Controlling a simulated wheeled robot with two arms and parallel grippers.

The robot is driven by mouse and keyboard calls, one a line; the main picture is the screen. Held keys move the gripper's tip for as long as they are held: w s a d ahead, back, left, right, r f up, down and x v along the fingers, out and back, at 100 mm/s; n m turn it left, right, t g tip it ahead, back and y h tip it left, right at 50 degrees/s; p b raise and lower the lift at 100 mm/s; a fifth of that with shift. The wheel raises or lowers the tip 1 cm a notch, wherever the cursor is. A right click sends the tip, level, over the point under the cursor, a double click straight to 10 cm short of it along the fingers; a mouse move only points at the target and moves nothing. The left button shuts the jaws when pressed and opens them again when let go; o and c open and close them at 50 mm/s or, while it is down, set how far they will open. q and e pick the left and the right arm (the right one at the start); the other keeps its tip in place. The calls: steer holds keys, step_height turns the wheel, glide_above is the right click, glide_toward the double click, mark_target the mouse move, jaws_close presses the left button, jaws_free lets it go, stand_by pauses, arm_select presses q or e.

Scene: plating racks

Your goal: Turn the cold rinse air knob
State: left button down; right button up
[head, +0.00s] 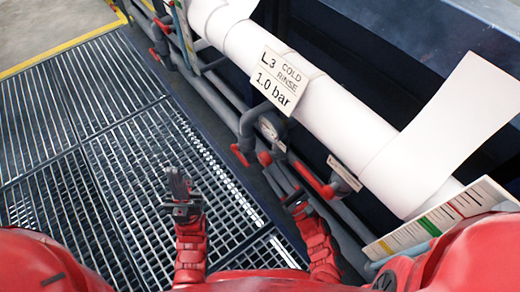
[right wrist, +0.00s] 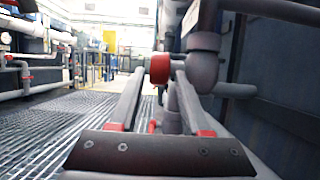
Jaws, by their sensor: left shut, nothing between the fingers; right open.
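A sign reading "L3 COLD RINSE 1.0 bar" (head: 281,80) hangs on the white pipe in the head view. Below it a small red knob (head: 265,158) sits on the grey pipework. In the right wrist view a round red knob (right wrist: 160,69) on a grey fitting shows just ahead, between the fingertip lines. My right gripper (head: 296,197) is open and empty, below the knob in the head view; its two fingers also show in the right wrist view (right wrist: 160,85). I cannot tell whether they touch the knob. My left gripper (head: 179,185) is shut and empty above the grating, away from the pipes.
A red lever (head: 316,181) is close beside my right gripper, and another red handle (head: 240,155) is left of the knob. A thick white pipe (head: 335,120) and thin grey pipes run along the rack. The grating floor (head: 90,140) at left is clear.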

steer(key=b+x, duration=0.1)
steer(key=x, duration=0.7)
steer(key=shift+w+a, duration=0.2)
steer(key=shift+w, duration=0.1)
steer(key=shift+r, duration=0.1)
steer(key=shift+c, duration=0.3)
jaws_close()
